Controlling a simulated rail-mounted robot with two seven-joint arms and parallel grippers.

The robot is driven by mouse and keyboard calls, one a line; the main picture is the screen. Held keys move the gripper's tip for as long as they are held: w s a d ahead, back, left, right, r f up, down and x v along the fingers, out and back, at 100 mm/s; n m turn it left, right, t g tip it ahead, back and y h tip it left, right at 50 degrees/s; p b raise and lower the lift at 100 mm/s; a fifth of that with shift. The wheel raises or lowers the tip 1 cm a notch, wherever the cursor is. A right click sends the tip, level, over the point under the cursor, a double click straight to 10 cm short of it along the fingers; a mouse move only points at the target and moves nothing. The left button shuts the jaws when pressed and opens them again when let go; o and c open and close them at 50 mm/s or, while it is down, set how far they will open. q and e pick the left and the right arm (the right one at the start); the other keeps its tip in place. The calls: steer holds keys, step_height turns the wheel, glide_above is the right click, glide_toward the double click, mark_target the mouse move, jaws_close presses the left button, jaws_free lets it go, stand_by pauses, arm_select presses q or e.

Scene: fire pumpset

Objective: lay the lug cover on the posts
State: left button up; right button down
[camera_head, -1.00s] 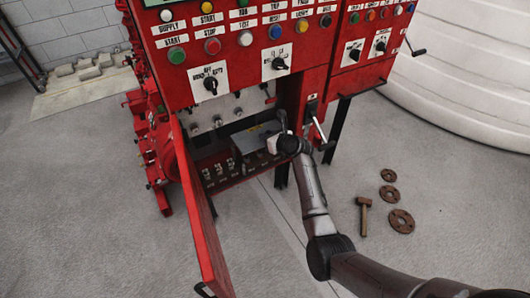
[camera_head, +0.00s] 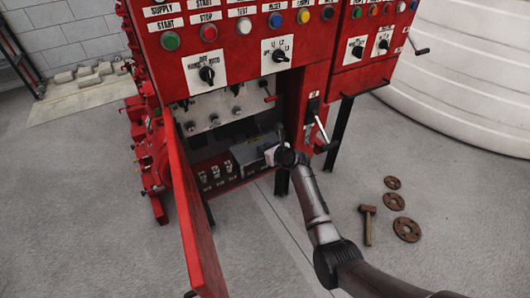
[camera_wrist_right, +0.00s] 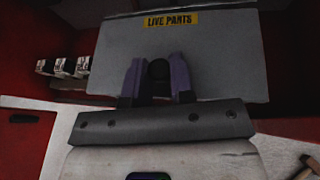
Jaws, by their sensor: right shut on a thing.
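The lug cover (camera_head: 247,152) is a grey cover inside the open lower bay of the red cabinet. My right gripper (camera_head: 271,154) is shut on its round dark knob. In the right wrist view the cover (camera_wrist_right: 215,55) fills the top middle, with a yellow "LIVE PARTS" label, and the purple fingers (camera_wrist_right: 158,75) flank the knob. The lugs and posts (camera_head: 215,171) stand in a row low in the bay, left of the cover. Several light ones show in the wrist view (camera_wrist_right: 62,67). The cover hides those behind it; contact cannot be told. My left gripper is out of view.
The open red door (camera_head: 187,215) stands left of the bay. A lever handle (camera_head: 320,127) sticks out on the right, close to my arm. A hammer (camera_head: 368,224) and rusty flanges (camera_head: 406,229) lie on the floor at right.

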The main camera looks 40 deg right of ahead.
steer(key=shift+w+r, duration=0.1)
steer(key=c, duration=1.2)
jaws_free()
steer(key=shift+o, duration=1.1)
